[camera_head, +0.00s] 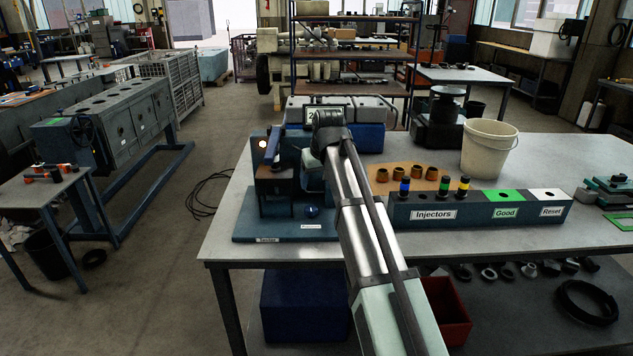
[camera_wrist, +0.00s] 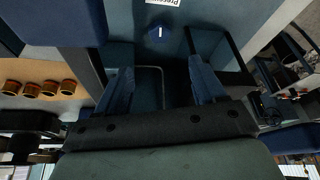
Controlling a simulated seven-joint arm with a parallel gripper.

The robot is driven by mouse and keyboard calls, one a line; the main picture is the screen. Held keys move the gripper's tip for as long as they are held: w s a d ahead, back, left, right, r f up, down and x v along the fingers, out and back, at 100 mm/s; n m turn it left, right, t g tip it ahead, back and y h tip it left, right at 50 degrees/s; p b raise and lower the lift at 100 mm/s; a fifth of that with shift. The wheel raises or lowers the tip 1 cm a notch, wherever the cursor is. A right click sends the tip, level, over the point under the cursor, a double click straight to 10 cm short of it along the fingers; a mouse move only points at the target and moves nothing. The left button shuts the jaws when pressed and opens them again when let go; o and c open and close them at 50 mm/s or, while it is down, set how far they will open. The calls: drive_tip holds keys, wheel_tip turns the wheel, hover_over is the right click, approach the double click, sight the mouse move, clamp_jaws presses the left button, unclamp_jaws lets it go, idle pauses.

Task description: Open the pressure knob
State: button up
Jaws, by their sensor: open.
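The pressure knob (camera_head: 312,211) is a small blue round knob on the blue test rig (camera_head: 282,229), just above a white label. In the wrist view the knob (camera_wrist: 160,36) carries a short white mark and lies beyond my fingertips, roughly centred between them. My gripper (camera_wrist: 161,68) is open, with its two dark blue fingers apart and nothing seen between them. It is apart from the knob in the picture; the exact distance is unclear. In the head view my own arm hides the fingers.
A white bucket (camera_head: 488,148) stands further back. The rig's upright block rises behind the knob.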

sight(311, 208)
drive_tip(key=a, duration=0.4)
drive_tip(key=w+f+m, duration=0.1)
drive_tip(key=f, duration=0.3)
drive_tip(key=w+d+f+m+h, duration=0.1)
drive_tip(key=w+f+m, duration=0.1)
drive_tip(key=f, duration=0.2)
drive_tip(key=w+d+f+m, duration=0.1)
drive_tip(key=w+f, duration=0.1)
drive_tip(key=f, duration=0.3)
drive_tip(key=shift+m+h, duration=0.3)
drive_tip(key=shift+h, duration=0.1)
idle(0.4)
